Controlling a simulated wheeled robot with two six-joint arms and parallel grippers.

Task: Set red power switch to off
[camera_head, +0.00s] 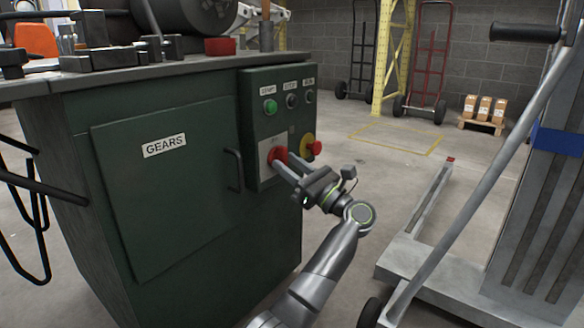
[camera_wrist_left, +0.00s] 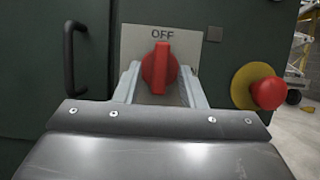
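The red power switch (camera_head: 279,154) is a rotary knob on a light plate on the green cabinet's control panel. In the left wrist view the red knob (camera_wrist_left: 158,68) stands upright beneath the word OFF on the plate (camera_wrist_left: 188,45). My left gripper (camera_head: 283,162) reaches the panel from the lower right. In the wrist view its two fingers lie on either side of the knob, open, with a visible gap on both sides. In the head view the fingertips partly hide the switch. My right gripper is not in view.
A red emergency button on a yellow base (camera_head: 313,148) sits just right of the switch. A green button (camera_head: 270,106) and two dark buttons are above. The cabinet door handle (camera_head: 234,170) is to the left. A grey wheeled lift frame (camera_head: 440,262) stands at right.

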